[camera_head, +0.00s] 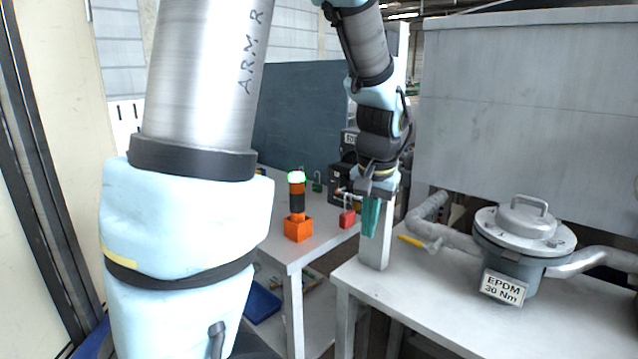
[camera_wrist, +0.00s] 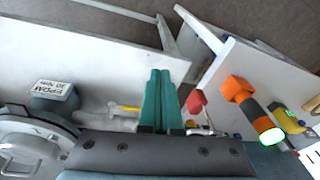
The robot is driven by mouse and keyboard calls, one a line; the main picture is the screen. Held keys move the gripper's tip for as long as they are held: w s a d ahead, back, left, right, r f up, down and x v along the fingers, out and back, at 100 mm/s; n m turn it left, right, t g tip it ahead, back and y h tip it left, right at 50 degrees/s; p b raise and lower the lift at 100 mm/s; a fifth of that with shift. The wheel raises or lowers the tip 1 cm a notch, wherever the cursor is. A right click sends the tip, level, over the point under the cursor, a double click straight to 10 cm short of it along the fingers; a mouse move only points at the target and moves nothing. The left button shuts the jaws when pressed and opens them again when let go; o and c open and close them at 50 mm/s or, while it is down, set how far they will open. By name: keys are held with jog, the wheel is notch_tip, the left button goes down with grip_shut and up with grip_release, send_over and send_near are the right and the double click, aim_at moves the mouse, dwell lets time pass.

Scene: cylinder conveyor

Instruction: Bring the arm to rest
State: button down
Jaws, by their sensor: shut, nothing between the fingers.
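My gripper (camera_head: 370,217) hangs down from the arm near the middle of the head view, above the gap between the two tables. Its green fingers are pressed together with nothing between them. In the wrist view the same closed green fingers (camera_wrist: 158,100) point up the picture, past the edge of the white table. My arm fills the left and upper middle of the head view. The fingers appear clear of the things around them.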

jog(key=s+a+f+n, duration=0.2)
jog(key=s+a, duration=0.1)
jog(key=a, duration=0.5)
jog(key=s+a+f+n, duration=0.2)
jog(key=s+a, duration=0.1)
jog(key=a, duration=0.5)
jog(key=shift+a+f+n+g, duration=0.25)
jog(key=shift+f+n+g, duration=0.05)
jog(key=shift+f+n, duration=0.1)
